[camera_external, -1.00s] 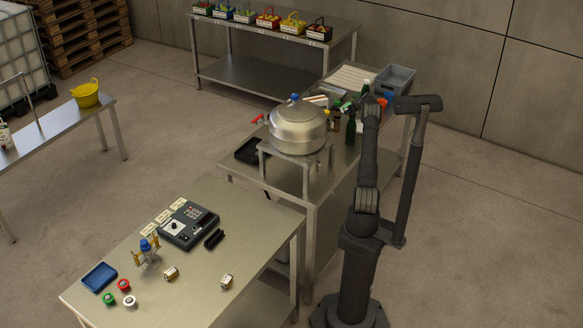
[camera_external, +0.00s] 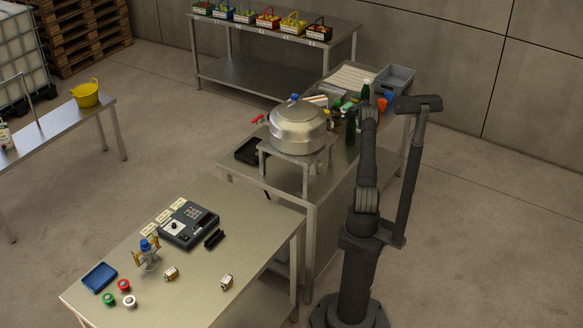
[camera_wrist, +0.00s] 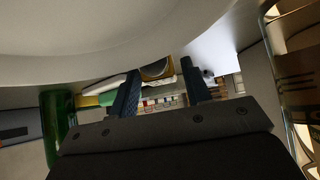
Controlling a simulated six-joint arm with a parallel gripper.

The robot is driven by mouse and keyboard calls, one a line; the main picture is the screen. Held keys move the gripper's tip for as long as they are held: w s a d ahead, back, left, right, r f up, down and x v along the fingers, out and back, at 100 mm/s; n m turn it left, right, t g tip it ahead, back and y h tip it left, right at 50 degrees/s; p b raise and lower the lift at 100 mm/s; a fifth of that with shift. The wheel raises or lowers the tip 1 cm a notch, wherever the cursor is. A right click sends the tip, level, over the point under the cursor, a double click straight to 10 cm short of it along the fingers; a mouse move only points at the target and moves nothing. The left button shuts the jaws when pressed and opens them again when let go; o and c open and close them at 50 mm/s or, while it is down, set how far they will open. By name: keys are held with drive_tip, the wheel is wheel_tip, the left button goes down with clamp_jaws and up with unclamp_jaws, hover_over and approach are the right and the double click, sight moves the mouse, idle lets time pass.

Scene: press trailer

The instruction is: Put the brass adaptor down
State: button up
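My gripper (camera_wrist: 160,90) shows in the wrist view with its two dark fingers apart. A brass-coloured part with a grey round face (camera_wrist: 156,69) shows between and beyond the fingertips, under a large pale curved surface. Clear background shows between it and the right finger; whether it is the brass adaptor I cannot tell. In the external view my gripper is hidden near the vessel and bottles. Two small brass-and-silver fittings (camera_external: 171,274) and (camera_external: 227,282) lie on the front table (camera_external: 205,305).
A steel vessel (camera_external: 297,130) stands on a raised stand on the middle table. A green bottle (camera_external: 351,133) stands close by; one shows at left in the wrist view (camera_wrist: 57,125). A grey crate (camera_external: 394,80) is behind. The front table's right part is clear.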

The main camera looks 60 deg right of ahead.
drive_tip(key=shift+o, duration=0.4)
drive_tip(key=shift+r, duration=0.1)
drive_tip(key=shift+s+r, duration=0.1)
drive_tip(key=shift+r, duration=0.1)
drive_tip(key=v, duration=1.1)
drive_tip(key=shift+s+r, duration=0.25)
drive_tip(key=shift+r, duration=0.05)
drive_tip(key=shift+a, duration=0.15)
drive_tip(key=x, duration=1.2)
drive_tip(key=shift+f, duration=0.1)
drive_tip(key=shift+r, duration=1.15)
